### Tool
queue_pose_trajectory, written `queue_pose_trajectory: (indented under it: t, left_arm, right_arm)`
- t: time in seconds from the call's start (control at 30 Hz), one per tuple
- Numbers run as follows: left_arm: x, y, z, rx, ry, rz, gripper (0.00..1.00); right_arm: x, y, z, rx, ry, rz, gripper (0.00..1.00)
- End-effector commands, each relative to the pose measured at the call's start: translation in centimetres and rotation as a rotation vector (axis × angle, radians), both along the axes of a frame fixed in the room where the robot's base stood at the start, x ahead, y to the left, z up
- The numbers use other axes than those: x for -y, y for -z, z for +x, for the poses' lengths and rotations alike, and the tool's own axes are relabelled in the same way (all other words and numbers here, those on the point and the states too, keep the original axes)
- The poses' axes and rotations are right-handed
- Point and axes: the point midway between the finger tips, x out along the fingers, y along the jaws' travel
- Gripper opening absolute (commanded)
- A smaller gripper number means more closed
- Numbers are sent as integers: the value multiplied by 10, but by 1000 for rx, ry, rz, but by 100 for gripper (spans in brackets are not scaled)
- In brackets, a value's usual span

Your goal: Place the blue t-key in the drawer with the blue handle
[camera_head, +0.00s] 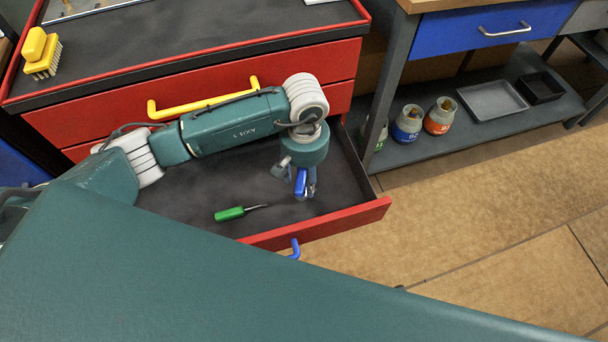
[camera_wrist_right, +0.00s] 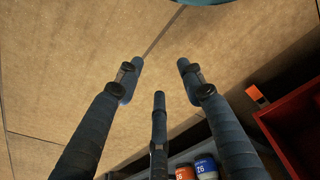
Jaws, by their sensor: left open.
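The open drawer (camera_head: 345,221) has a red front, a dark inside and a blue handle (camera_head: 295,249), partly hidden by my own body. My left gripper (camera_head: 298,190) points down into the right part of this drawer, with its fingers open. The blue t-key (camera_head: 301,182) shows between those fingers, over or on the drawer floor. I cannot tell whether it rests on the floor. My right gripper (camera_wrist_right: 158,80) has its fingers spread apart in the right wrist view, with nothing between them, above the tan floor.
A green screwdriver (camera_head: 230,214) lies in the same drawer. A closed drawer with a yellow handle (camera_head: 203,97) is above it. A yellow brush (camera_head: 42,53) stands on the cabinet top. A shelf (camera_head: 465,113) with canisters and trays is at right; the floor there is clear.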

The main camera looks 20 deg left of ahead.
Motion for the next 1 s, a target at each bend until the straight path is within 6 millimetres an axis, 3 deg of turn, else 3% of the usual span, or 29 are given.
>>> queue_pose_trajectory:
  t: [0.3,0.5,0.7,1.0]
  left_arm:
    - [0,-74,3,8,2,-1,48]
    - [0,-106,2,6,0,0,48]
    - [0,-118,2,4,0,0,48]
    - [0,-118,1,3,0,0,48]
  right_arm:
    - [1,13,-10,-10,-2,-1,39]
    - [3,19,-15,-15,-2,-2,39]
    - [2,22,-16,-13,-3,-1,39]
    - [1,22,-16,-14,-3,1,39]
